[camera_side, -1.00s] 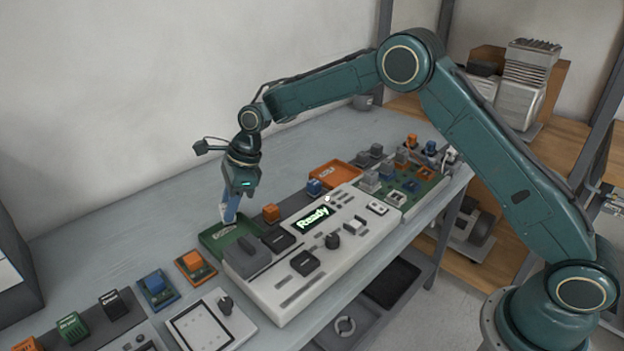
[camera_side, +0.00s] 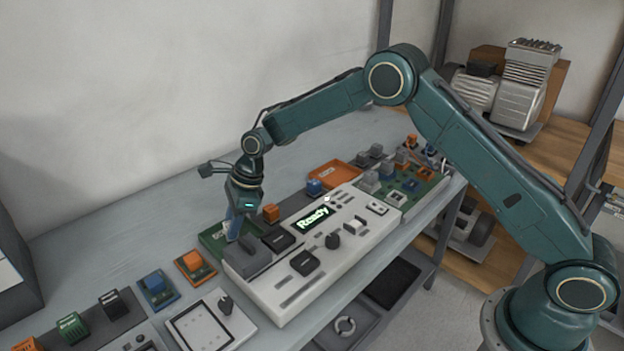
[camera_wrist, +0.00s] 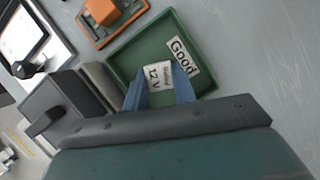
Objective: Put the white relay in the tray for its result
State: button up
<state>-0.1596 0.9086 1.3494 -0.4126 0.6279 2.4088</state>
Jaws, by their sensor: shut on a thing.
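The white relay (camera_wrist: 158,75), its label reading "12 V", sits between the two blue fingers of my gripper (camera_wrist: 160,88) in the wrist view. My gripper is shut on it. The green tray marked "Good" (camera_wrist: 122,60) lies beneath the relay in that view. In the side view my gripper (camera_side: 233,230) points down over the green tray (camera_side: 210,236), and the relay is hard to make out there. I cannot tell whether the relay touches the tray floor.
An orange tray (camera_side: 330,174) lies farther back. An orange relay on a small board (camera_side: 194,264) sits in front of the green tray. The bench toward the wall is clear.

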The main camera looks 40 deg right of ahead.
jog(key=shift+f, duration=0.15)
jog(key=o, duration=1)
jog(key=shift+o, duration=0.2)
jog(key=v, duration=1.2)
jog(key=shift+d+r, duration=0.1)
jog(key=shift+r, duration=0.2)
